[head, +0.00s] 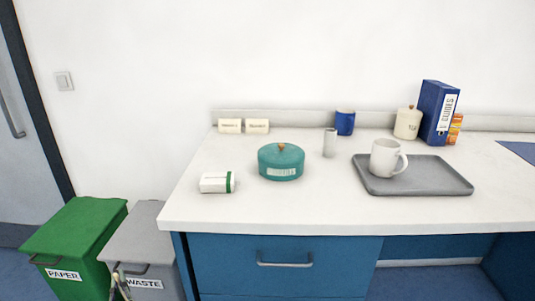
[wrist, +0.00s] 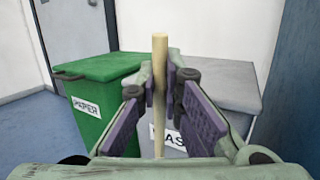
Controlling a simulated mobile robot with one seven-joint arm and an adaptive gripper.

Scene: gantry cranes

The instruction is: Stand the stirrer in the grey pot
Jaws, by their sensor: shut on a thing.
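My gripper (wrist: 162,88) is shut on the stirrer (wrist: 159,50), a pale wooden stick that stands roughly upright between the purple finger pads in the wrist view. Its lower end is partly hidden by the gripper. In the head view my gripper (head: 120,287) shows only in part at the bottom edge, in front of the bins and well away from the worktop. A small grey cylinder (head: 330,143), which looks like the grey pot, stands upright on the white worktop. The inside of it cannot be made out.
Around the grey pot stand a teal lidded pot (head: 281,163), a blue cup (head: 345,122) and a grey tray (head: 440,186) with a white mug (head: 385,157). A white-green box (head: 214,183) lies near the left end. Green (head: 78,235) and grey (head: 138,228) bins stand left.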

